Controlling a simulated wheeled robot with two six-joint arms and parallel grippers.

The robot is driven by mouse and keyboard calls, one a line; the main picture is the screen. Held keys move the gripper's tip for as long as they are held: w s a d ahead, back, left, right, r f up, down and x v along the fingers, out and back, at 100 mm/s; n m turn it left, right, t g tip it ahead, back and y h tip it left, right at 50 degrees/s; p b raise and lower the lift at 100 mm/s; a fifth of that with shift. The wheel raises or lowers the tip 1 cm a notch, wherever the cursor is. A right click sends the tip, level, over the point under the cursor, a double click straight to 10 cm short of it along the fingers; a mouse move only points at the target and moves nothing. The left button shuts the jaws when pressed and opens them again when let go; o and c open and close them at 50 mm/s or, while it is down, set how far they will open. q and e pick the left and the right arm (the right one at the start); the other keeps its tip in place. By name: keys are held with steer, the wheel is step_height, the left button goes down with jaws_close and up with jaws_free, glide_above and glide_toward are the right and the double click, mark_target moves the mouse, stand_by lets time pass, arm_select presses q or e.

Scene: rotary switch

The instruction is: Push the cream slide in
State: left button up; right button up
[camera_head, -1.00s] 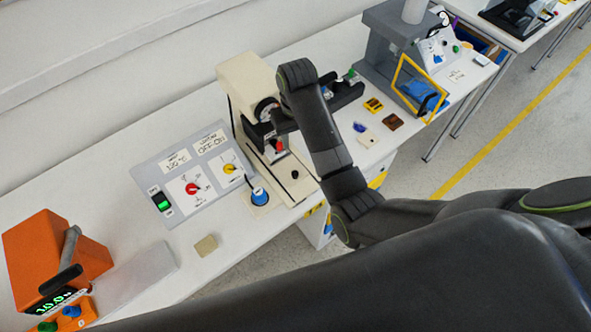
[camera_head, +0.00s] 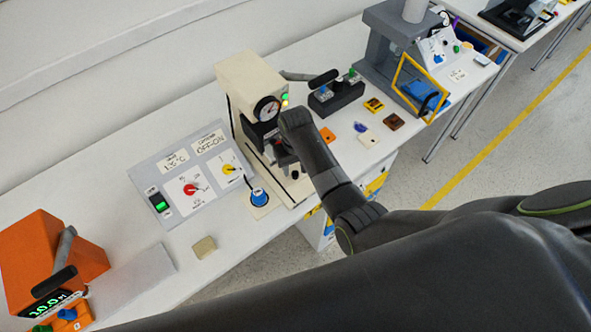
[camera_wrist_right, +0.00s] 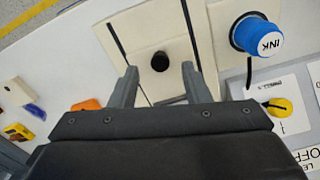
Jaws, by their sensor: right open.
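The cream slide (camera_wrist_right: 146,35) lies in the base of the cream machine (camera_head: 246,78) and carries a round black knob (camera_wrist_right: 160,61). In the head view the knob (camera_head: 295,174) shows just below my right gripper (camera_head: 287,163). In the right wrist view my right gripper (camera_wrist_right: 160,75) is open, with one finger on each side of the slide near the knob. Nothing is held between the fingers. Whether they touch the slide is unclear. My right forearm hides part of the machine's front in the head view. My left gripper is not in view.
A blue INK knob (camera_head: 259,197) stands beside the machine's base. A grey control panel (camera_head: 190,178) with red and yellow dials is to the left. An orange device (camera_head: 52,252) and a beige block (camera_head: 204,247) are farther left. Small orange, yellow and brown blocks lie to the right.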

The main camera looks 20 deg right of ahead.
mark_target(296, 174)
steer(key=shift+f, duration=1.65)
jaws_close()
